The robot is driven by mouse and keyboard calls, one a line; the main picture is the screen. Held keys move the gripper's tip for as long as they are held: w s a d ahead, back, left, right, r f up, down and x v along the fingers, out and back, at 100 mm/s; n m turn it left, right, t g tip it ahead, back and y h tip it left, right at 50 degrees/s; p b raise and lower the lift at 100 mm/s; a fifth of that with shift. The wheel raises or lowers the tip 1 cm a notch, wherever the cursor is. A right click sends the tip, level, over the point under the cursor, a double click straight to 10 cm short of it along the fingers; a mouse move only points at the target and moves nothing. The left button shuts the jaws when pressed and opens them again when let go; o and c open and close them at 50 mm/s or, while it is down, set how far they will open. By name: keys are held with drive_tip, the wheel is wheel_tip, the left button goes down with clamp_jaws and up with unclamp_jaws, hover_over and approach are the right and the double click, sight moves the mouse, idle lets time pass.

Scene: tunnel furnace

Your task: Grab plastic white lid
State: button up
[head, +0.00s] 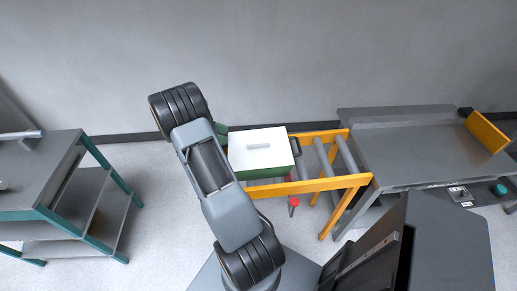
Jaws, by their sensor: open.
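The white plastic lid (262,157) lies flat on top of a green box (268,178), with a small raised grey handle (258,146) at its middle. The box stands on the left part of a roller conveyor with a yellow frame (318,184). My arm rises just left of the lid and hides the area beside and behind it. My gripper cannot be made out in the head view. Nothing is seen touching the top of the lid.
A grey machine table (425,150) with a yellow plate (487,131) adjoins the conveyor at right. A grey workbench with teal legs (45,170) stands at left. A red knob (293,202) is below the conveyor. The floor between workbench and arm is clear.

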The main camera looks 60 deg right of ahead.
approach(257, 142)
drive_tip(key=x, duration=0.4)
drive_tip(key=shift+s+d+f+p, duration=0.15)
drive_tip(key=shift+d+f+p, duration=0.1)
drive_tip(key=shift+f+p, duration=0.1)
drive_tip(key=shift+p+x, duration=0.5)
drive_tip(key=shift+x, duration=2.1)
drive_tip(key=shift+s+r, duration=0.1)
drive_tip(key=shift+r, duration=0.1)
clamp_jaws()
